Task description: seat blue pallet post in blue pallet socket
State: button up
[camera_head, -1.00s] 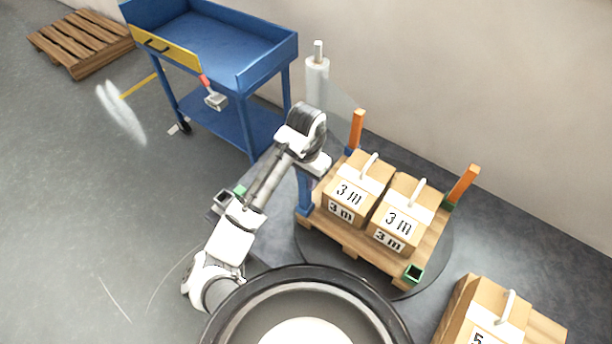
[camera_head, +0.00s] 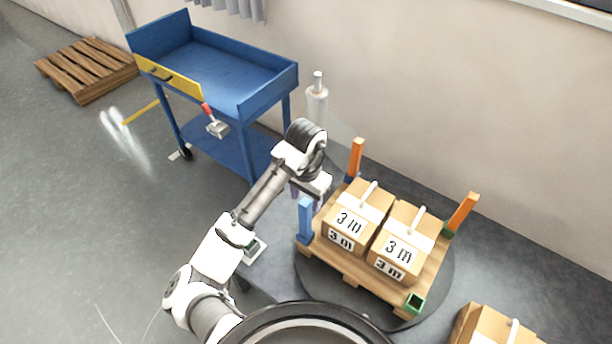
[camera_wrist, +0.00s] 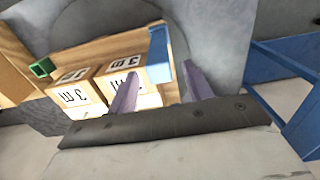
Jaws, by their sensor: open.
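The blue post (camera_head: 305,220) stands upright at the left corner of the wooden pallet (camera_head: 345,262). Its foot is at the corner; I cannot tell how deep it sits, and the blue socket is not clearly visible. In the wrist view the blue post (camera_wrist: 160,56) shows beyond my fingers, roughly in line with the gap between them. My gripper (camera_wrist: 160,90) has its two purple fingers spread with nothing between them. In the head view my gripper (camera_head: 297,192) hangs just above and to the left of the post's top, partly hidden by my wrist.
Two cartons marked 3 m (camera_head: 349,215) stand on the pallet beside the post. Orange posts (camera_head: 355,158) rise at two other corners, and an empty green socket (camera_head: 414,303) is at the front. A blue cart (camera_head: 220,75) and a film roll (camera_head: 317,100) stand behind.

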notch_tip(320, 180, up, 10)
jog(key=shift+f, duration=0.2)
dwell(0.5)
